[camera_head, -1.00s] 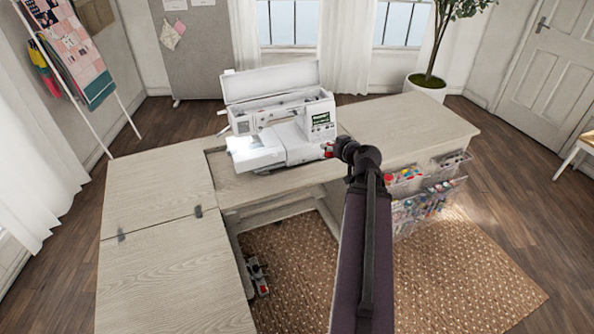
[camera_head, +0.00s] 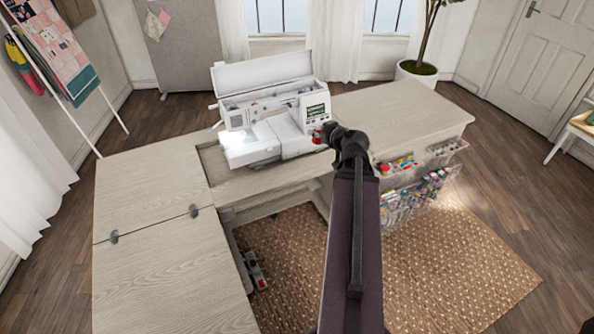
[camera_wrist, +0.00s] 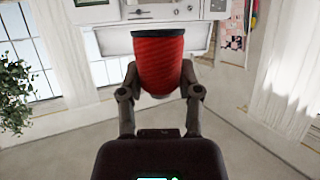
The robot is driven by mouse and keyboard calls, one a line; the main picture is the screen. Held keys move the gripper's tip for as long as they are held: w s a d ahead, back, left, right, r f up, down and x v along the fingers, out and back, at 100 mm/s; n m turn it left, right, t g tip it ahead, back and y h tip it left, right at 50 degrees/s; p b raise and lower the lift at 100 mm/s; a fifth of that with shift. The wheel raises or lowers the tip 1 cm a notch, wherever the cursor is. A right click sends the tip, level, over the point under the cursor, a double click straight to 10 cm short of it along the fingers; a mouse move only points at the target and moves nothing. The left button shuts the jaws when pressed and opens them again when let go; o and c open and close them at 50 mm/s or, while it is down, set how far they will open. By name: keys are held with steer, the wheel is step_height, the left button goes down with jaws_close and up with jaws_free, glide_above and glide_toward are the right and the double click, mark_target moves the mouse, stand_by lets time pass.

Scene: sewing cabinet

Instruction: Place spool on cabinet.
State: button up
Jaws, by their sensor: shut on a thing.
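A red spool (camera_wrist: 158,65) with a dark rim sits between the two fingers of my gripper (camera_wrist: 160,88) in the wrist view. My gripper is shut on it. In the head view the spool (camera_head: 316,137) shows as a small red patch at the end of my gripper (camera_head: 322,134), beside the right end of the sewing machine (camera_head: 272,118). The light wood cabinet (camera_head: 395,112) spreads below, with a wide top to the right and a folded-out leaf to the left. The gap between spool and cabinet top cannot be judged.
Clear bins (camera_head: 420,180) with coloured supplies hang on the cabinet's front right. The cabinet top right of the machine is bare, as is the left leaf (camera_head: 150,190). A foot pedal (camera_head: 255,268) lies on the brown rug (camera_head: 450,270). A potted plant (camera_head: 417,68) stands behind.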

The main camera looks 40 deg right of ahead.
step_height(320, 180, down, 21)
steer(key=d+n+y+b, duration=0.1)
steer(key=n+y+b, duration=0.2)
steer(key=b, duration=1.8)
steer(key=shift+s+d+n+y, duration=0.3)
steer(key=shift+d+y, duration=0.05)
steer(key=shift+y, duration=0.35)
steer(key=b, duration=0.2)
glide_above(309, 166)
steer(key=shift+w+f, duration=0.1)
steer(key=shift+f, duration=0.7)
steer(key=shift+f+b, duration=1.65)
steer(key=shift+f, duration=0.15)
steer(key=shift+f, duration=0.1)
steer(key=o, duration=0.8)
steer(key=shift+o, duration=0.2)
steer(key=shift+r, duration=0.2)
